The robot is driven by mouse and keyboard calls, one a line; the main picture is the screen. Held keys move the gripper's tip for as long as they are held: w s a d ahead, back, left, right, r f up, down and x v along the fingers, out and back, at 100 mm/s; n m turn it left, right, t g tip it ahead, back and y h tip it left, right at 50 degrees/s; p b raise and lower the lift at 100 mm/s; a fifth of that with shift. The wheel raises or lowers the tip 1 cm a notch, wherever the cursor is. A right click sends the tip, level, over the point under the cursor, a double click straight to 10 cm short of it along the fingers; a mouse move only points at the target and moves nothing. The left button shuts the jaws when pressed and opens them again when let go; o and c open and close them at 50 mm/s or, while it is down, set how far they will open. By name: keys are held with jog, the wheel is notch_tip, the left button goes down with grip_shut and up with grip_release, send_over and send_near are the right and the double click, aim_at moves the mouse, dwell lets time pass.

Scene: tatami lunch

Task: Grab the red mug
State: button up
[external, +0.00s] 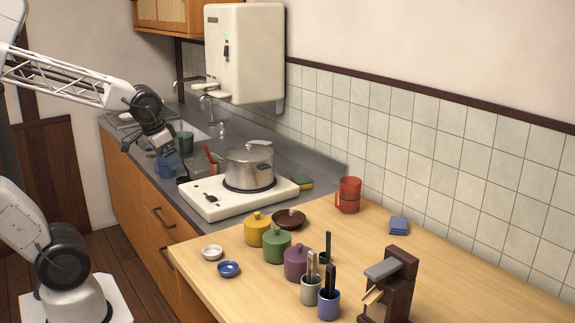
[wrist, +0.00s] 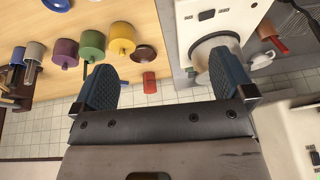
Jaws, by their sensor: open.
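The red mug (external: 349,188) stands at the back edge of the wooden table, near the tiled wall, in the external view. It looks like two red pieces stacked, but I cannot tell for sure. In the wrist view the red mug (wrist: 149,82) is small and appears between my fingers, well beyond them. My gripper (external: 150,148) is above the grey counter by the sink, far to the left of the mug. In the wrist view my gripper (wrist: 163,75) has its two dark blue fingers wide apart with nothing held.
A steel pot (external: 248,165) sits on a white stove (external: 205,205) between my gripper and the mug. Yellow (external: 257,230), green and purple lidded jars, a brown dish (external: 289,218) and utensil cups stand on the table. A blue cloth (external: 398,225) lies right of the mug.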

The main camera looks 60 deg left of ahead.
jog(key=w+d+f+m+t, duration=0.15)
jog(key=w+t, duration=0.45)
jog(key=w, duration=2.6)
jog(key=w+d+f+m+t+h, duration=0.1)
jog(key=w+d+f+h, duration=0.15)
jog(key=w, duration=0.35)
jog(key=w+d+f+m+t+h, duration=0.1)
jog(key=w+f, duration=0.2)
jog(key=w, duration=0.3)
jog(key=m+h, duration=0.3)
jog(key=h, duration=0.1)
send_near(346, 197)
jog(key=w+a+r, duration=0.1)
jog(key=w+r, duration=0.3)
jog(key=shift+w+d+f, duration=0.1)
jog(key=shift+w+d, duration=0.05)
jog(key=shift+w, duration=0.25)
jog(key=shift+w, duration=0.1)
jog(key=shift+w+d+f+g, duration=0.15)
jog(key=shift+w+d+f, duration=0.15)
jog(key=shift+w, duration=0.2)
jog(key=shift+w+d+f+g, duration=0.2)
jog(key=shift+w+d, duration=0.1)
jog(key=shift+w, duration=0.15)
